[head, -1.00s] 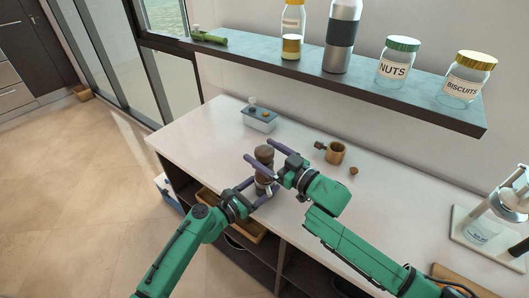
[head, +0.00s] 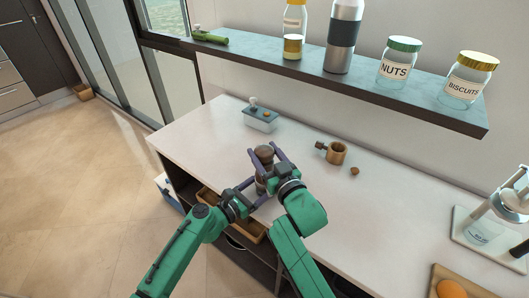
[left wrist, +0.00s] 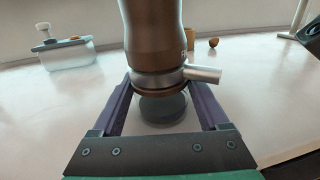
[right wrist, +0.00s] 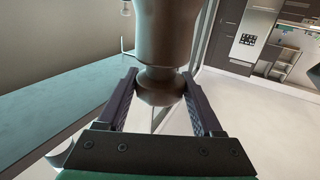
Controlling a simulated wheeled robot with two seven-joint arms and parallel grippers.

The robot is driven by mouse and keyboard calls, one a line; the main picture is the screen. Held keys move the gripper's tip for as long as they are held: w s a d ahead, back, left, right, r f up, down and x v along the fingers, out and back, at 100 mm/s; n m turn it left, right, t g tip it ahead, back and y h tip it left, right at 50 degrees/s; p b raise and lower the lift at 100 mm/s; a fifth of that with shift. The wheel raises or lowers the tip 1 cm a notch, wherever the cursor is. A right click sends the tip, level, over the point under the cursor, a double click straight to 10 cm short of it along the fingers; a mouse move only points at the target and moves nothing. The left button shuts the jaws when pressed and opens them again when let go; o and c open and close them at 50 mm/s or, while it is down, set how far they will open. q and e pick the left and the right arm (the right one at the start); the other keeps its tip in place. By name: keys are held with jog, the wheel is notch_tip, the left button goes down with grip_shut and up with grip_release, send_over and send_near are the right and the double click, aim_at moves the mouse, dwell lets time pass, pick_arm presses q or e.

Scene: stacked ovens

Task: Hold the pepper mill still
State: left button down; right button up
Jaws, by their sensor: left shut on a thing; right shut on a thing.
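My left gripper (head: 257,182) is shut on the mill's lower part. My right gripper (head: 268,158) is shut on its upper part, around the narrow neck (right wrist: 160,78) in the right wrist view. The mill's middle is partly hidden by my grippers in the head view.
A shelf (head: 300,62) with jars and bottles hangs above. Bare counter (head: 310,190) lies right of the mill.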

jog(key=shift+d+h, duration=0.15)
jog(key=shift+h, duration=0.25)
jog(key=o, duration=1.4)
jog(key=shift+m, duration=0.3)
jog(key=shift+c, duration=0.2)
jog(key=v, duration=1.2)
jog(key=shift+f, duration=0.2)
